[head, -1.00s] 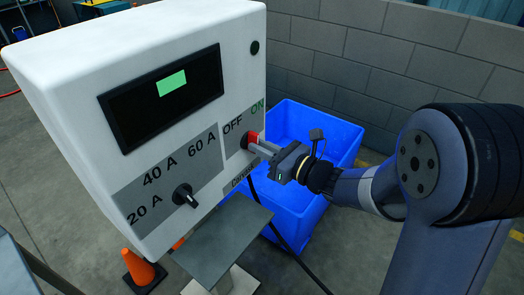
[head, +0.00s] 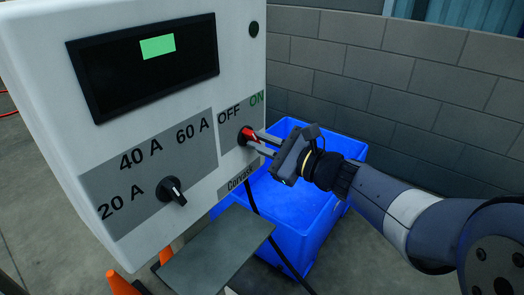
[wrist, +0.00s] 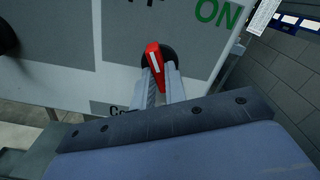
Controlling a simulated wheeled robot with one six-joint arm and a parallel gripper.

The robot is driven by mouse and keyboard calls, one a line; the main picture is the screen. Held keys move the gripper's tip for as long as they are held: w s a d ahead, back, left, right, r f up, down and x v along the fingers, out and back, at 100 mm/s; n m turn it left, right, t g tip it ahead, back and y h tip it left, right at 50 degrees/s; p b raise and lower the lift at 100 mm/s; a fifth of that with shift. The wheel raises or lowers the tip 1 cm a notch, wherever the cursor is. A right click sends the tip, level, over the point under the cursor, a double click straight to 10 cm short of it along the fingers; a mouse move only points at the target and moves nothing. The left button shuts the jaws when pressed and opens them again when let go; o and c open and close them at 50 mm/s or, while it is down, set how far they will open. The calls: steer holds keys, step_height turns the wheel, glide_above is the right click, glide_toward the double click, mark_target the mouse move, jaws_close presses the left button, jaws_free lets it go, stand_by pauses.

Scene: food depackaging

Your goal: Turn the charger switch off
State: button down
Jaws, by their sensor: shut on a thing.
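The charger (head: 235,60) is a white box with a dark display showing a lit green patch. Its red switch (head: 246,134) sits below the OFF and ON labels on the right of the front panel. My gripper (head: 259,143) reaches it from the right, with its two fingers on either side of the red knob. My gripper (wrist: 160,74) is shut on the knob.
A black dial (head: 172,191) with 20 A, 40 A and 60 A marks is at the lower left of the panel. A grey plate (head: 218,250) juts out below the charger. A blue crate (head: 310,222) stands on the floor behind my gripper. Orange cones (head: 122,284) stand below.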

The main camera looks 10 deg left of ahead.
stand_by(0.4)
steer(key=c, duration=1.4)
jaws_free()
steer(key=shift+c, duration=0.2)
steer(key=v, duration=1)
steer(key=shift+s+d, duration=0.15)
steer(key=shift+d, duration=0.25)
